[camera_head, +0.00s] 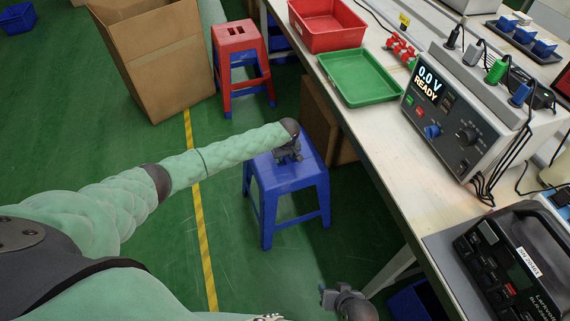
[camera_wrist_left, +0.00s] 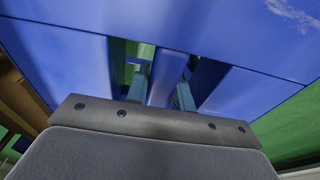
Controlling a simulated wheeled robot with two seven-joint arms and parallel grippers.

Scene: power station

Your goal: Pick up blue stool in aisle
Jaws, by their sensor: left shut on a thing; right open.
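The blue stool (camera_head: 308,181) stands upright on the green floor, beside the long workbench. My left gripper (camera_head: 287,156) is over the middle of its seat. In the left wrist view the stool's blue seat (camera_wrist_left: 225,30) fills the picture. There my left gripper's fingers (camera_wrist_left: 160,90) reach into the seat's slots and are shut on the bar between them. The fingertips are hidden below the seat. My right gripper (camera_head: 328,296) is at the bottom of the head view, low and right of the stool, open and empty.
A red stool with blue legs (camera_head: 236,42) stands behind, beside an open cardboard box (camera_head: 165,70). The workbench (camera_head: 375,130) on the right carries a green tray (camera_head: 360,78), a red bin (camera_head: 327,25) and a power supply (camera_head: 452,110). A brown box (camera_head: 318,117) is behind the stool. Open floor lies left.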

